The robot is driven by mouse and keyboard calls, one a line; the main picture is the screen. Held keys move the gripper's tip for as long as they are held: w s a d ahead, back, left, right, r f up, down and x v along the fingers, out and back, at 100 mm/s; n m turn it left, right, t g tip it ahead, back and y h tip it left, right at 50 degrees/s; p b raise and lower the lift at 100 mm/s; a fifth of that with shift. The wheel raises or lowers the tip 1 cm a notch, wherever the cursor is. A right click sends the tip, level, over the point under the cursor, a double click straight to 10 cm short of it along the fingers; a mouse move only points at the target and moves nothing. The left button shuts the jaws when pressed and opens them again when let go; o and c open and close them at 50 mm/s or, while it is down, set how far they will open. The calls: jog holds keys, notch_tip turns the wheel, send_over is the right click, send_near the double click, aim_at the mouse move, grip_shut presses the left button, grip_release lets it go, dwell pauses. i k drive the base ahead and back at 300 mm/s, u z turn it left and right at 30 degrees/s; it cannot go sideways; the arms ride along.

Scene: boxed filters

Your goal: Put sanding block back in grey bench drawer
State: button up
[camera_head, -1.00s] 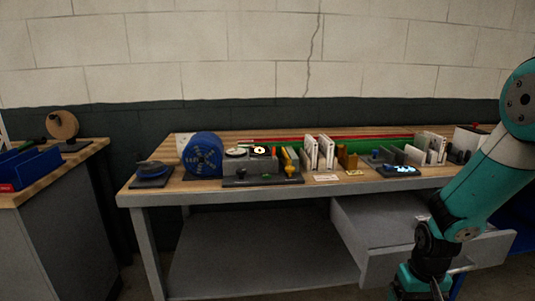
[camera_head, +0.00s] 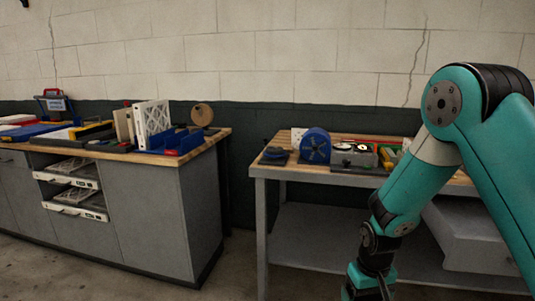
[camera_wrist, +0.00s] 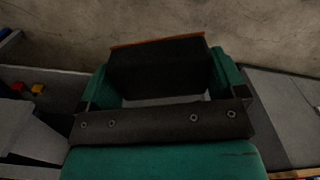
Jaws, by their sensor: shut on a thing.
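My gripper (camera_wrist: 162,78) is shut on the sanding block (camera_wrist: 157,66), a dark block with a thin orange-brown edge, held between its teal fingers in the wrist view. In the head view my arm covers the right side, and the block cannot be made out there. The grey bench drawer (camera_head: 470,238) sticks out open under the right bench, partly behind my arm. Its inside is mostly hidden in the head view. The block is not seen inside the drawer.
The wooden-topped bench (camera_head: 350,178) carries a blue reel (camera_head: 315,147) and several tools. A grey cabinet (camera_head: 150,205) at left holds filters and blue racks on top. Bare floor shows in front of it. Small red and yellow things (camera_wrist: 37,88) lie at left in the wrist view.

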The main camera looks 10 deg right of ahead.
aim_at(474, 232)
jog(key=u, duration=0.3)
jog(key=i, duration=1.15)
jog(key=z, duration=0.5)
